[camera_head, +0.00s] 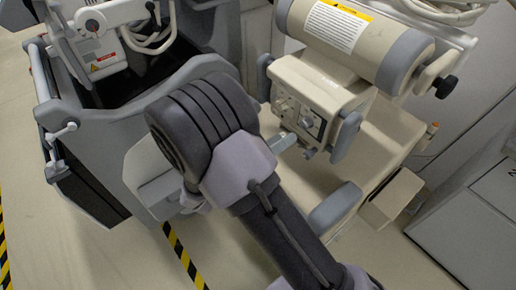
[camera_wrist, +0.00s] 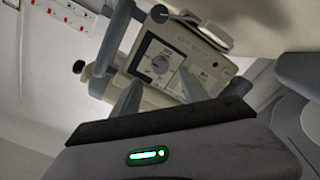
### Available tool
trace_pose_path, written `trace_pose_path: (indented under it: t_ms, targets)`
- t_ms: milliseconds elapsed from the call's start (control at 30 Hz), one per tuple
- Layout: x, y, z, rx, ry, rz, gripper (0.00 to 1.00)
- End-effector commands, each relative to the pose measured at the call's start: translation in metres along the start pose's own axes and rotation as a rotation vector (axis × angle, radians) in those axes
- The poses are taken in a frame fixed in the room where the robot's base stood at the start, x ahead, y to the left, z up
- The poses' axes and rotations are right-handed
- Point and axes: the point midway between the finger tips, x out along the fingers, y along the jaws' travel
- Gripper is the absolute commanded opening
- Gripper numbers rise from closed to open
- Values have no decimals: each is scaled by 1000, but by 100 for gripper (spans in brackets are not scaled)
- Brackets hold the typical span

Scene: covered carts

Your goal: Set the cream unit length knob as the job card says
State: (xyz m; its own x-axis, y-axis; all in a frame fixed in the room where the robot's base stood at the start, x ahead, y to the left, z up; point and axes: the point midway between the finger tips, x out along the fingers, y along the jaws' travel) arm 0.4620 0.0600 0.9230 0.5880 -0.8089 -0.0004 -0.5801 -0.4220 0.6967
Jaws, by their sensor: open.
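The cream unit (camera_head: 315,95) stands right of centre in the head view, with small knobs and a dark dial on its front panel (camera_head: 300,118). In the wrist view the unit's panel (camera_wrist: 172,60) is tilted and carries a round grey knob (camera_wrist: 160,64). The lettering is too small to read, so I cannot tell the knob's setting. My gripper (camera_wrist: 159,78) is open, its two grey fingers apart with the knob showing between and beyond their tips. I cannot tell whether they touch anything. No readable job card shows.
A cream cylinder (camera_head: 395,50) with a yellow-topped label (camera_head: 337,22) lies above the unit. A grey cart (camera_head: 110,135) with an open bin stands at left. A cabinet (camera_head: 470,215) stands at right. Black-yellow floor tape (camera_head: 183,256) runs beside the carts. Wall sockets (camera_wrist: 75,14) show in the wrist view.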

Motion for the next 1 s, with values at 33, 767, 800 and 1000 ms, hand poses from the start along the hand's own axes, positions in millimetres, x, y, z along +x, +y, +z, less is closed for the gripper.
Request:
trace_pose_path:
  t_ms: [33, 767, 800, 1000]
  targets:
    - [-17, 2, -4, -2, 5, -4, 52]
    - [-95, 0, 0, 1, 0, 0, 52]
    - [-95, 0, 0, 1, 0, 0, 52]
    - [-67, 40, 2, -65, -203, 31, 52]
